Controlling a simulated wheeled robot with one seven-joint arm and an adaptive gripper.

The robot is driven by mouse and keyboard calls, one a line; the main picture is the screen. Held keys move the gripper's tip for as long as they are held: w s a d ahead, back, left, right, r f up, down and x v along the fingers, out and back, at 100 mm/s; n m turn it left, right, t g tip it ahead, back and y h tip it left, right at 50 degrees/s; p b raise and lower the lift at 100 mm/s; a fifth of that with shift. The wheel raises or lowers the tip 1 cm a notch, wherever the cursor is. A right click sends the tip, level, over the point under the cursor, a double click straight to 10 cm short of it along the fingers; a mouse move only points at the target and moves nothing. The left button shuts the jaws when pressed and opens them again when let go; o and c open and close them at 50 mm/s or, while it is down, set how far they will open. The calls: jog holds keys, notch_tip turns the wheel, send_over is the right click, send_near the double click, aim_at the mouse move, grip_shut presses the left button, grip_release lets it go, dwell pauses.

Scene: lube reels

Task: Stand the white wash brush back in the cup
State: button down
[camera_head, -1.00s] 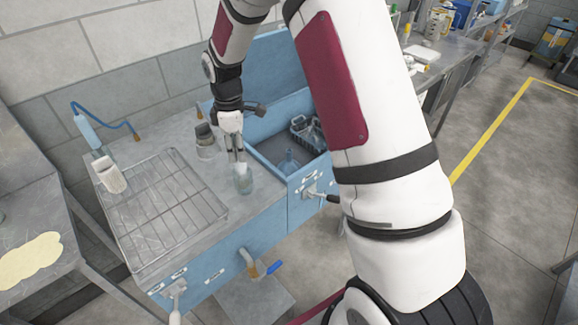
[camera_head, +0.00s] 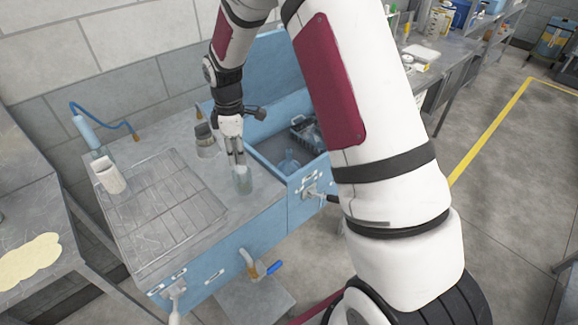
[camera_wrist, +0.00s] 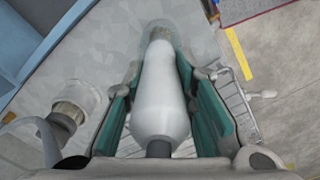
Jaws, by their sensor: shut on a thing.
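My gripper (camera_head: 238,160) is shut on the white wash brush. In the wrist view the brush's smooth white body (camera_wrist: 160,95) lies between the two teal-padded fingers, its far end pointing away from the camera. A clear cup (camera_head: 243,184) stands on the metal counter directly below the fingertips. In the wrist view a faint, see-through outline lies around the brush's far end. How deep that end is within the cup is hard to tell. In the head view the fingers mostly hide the brush.
A dark-handled brush (camera_head: 205,142) stands behind my gripper. A wire rack (camera_head: 165,205) and white container (camera_head: 110,177) are on the left of the counter (camera_head: 182,135). The blue sink basin (camera_head: 268,150), holding a blue funnel-like item (camera_head: 289,163), is close on the right.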

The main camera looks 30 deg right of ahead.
jog(key=c, duration=1.2)
grip_release()
jog(key=shift+c, duration=0.2)
notch_tip(320, 180, up, 12)
jog(key=shift+f, duration=0.1)
